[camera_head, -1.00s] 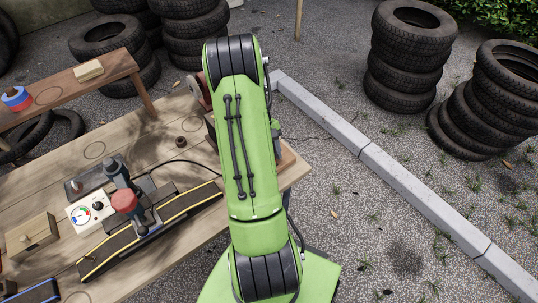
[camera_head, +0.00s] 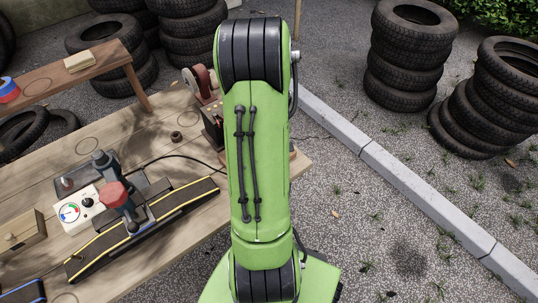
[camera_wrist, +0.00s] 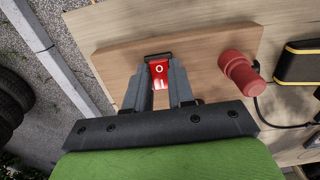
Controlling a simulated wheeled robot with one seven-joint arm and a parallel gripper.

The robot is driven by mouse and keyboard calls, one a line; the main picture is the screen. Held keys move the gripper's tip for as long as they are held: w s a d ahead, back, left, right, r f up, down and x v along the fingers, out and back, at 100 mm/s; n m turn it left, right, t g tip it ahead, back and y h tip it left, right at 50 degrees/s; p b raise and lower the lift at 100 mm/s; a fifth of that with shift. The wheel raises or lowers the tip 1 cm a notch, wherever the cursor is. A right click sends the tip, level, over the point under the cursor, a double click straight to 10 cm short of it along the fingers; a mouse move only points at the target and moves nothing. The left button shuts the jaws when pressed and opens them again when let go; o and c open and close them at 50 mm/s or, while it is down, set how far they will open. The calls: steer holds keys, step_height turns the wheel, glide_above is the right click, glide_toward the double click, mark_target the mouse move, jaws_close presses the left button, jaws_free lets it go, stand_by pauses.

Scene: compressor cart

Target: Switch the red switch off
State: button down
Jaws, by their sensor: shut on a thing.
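The red switch (camera_wrist: 159,70) shows in the wrist view, a red rocker in a black frame on a wooden board (camera_wrist: 205,52). A white "O" mark is on its far half and a paler mark is on the near half. My gripper (camera_wrist: 160,78) has its two grey fingers on either side of the rocker, shut on it. Its exact tilt is hard to tell. In the head view my green arm hides the switch and my gripper.
A red cylinder (camera_wrist: 238,70) stands right of the switch in the wrist view. In the head view, the wooden workbench (camera_head: 150,130) holds a gauge box (camera_head: 78,208), a red-capped tool (camera_head: 113,195) and a black yellow-edged strip (camera_head: 185,202). Tyre stacks (camera_head: 405,60) stand beyond the kerb.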

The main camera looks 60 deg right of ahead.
stand_by(0.3)
steer(key=c, duration=1)
jaws_free()
steer(key=shift+o, duration=0.2)
step_height(320, 180, up, 16)
steer(key=p, duration=0.5)
steer(key=shift+f, duration=0.15)
